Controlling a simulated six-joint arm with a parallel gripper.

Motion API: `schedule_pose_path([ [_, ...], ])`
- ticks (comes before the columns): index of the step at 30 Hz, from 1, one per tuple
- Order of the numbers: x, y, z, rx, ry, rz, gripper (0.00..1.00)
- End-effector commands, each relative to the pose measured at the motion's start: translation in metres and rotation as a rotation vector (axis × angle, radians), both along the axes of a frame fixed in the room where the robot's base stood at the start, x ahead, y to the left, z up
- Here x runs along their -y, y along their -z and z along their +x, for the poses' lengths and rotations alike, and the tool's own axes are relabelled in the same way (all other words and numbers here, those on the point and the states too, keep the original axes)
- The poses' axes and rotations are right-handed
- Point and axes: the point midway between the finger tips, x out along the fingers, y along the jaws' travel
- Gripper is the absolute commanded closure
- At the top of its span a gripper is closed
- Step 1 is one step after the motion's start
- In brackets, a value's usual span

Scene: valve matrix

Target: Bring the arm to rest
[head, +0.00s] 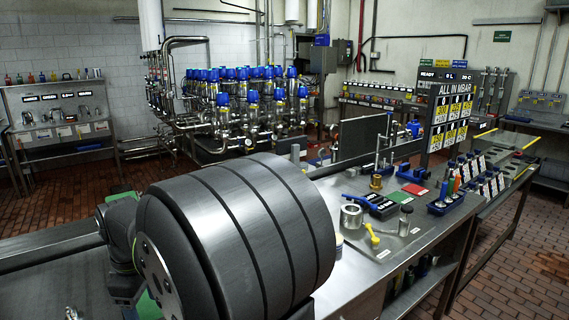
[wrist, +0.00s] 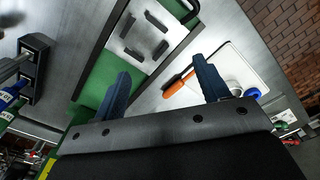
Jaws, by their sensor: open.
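My gripper (wrist: 160,68) shows in the wrist view with its two dark blue fingers wide apart. It is open, with nothing held between the fingers. An orange-handled tool (wrist: 178,82) lies beyond the fingers, partly on a white tray (wrist: 252,75), and shows apart from them. In the head view the gripper is not visible. A large dark banded cylinder fills the front of that view and hides much of the near bench.
A metal bench (head: 395,240) runs along the right with a yellow tool (head: 372,235), a metal ring (head: 351,216) and a blue bottle holder (head: 445,205). A display board (head: 448,112) stands behind them. The valve matrix (head: 240,105) with blue-topped valves stands at the back. Brick floor lies open to the right.

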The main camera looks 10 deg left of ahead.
Motion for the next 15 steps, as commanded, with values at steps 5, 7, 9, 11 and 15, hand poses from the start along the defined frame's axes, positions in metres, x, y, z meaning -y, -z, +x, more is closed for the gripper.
schedule_pose_path([
  [5,0.029,-0.003,0.021,0.000,0.008,0.000,0.32],
  [7,0.040,-0.004,0.028,0.000,0.009,0.000,0.32],
  [9,0.051,-0.005,0.035,0.001,0.009,0.001,0.32],
  [11,0.061,-0.006,0.040,0.000,0.010,0.000,0.32],
  [15,0.083,-0.008,0.052,0.000,0.012,0.000,0.32],
])
